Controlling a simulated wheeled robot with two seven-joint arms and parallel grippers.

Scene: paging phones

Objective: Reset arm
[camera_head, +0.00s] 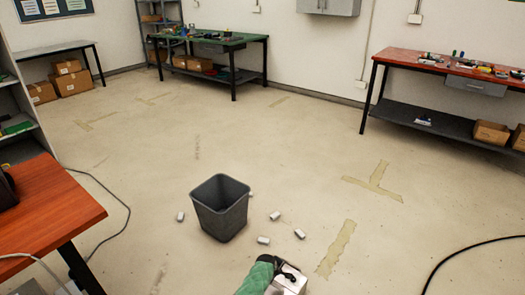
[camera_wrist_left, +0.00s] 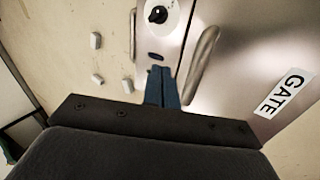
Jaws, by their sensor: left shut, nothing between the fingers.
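My left gripper (camera_wrist_left: 162,75) shows in the left wrist view, with its blue fingers together and nothing between them. The fingertips are over a silver metal surface, close to a round black knob (camera_wrist_left: 158,14) and between two curved handles. I cannot tell whether they touch the surface. My right gripper is not in view.
A dark grey bin (camera_head: 220,208) stands on the floor with several small white pieces (camera_head: 263,240) around it. An orange-red table (camera_head: 50,205) is at the left. A green-topped bench (camera_head: 222,40) and a red-topped bench (camera_head: 412,58) are farther back. Mid-floor is mostly clear.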

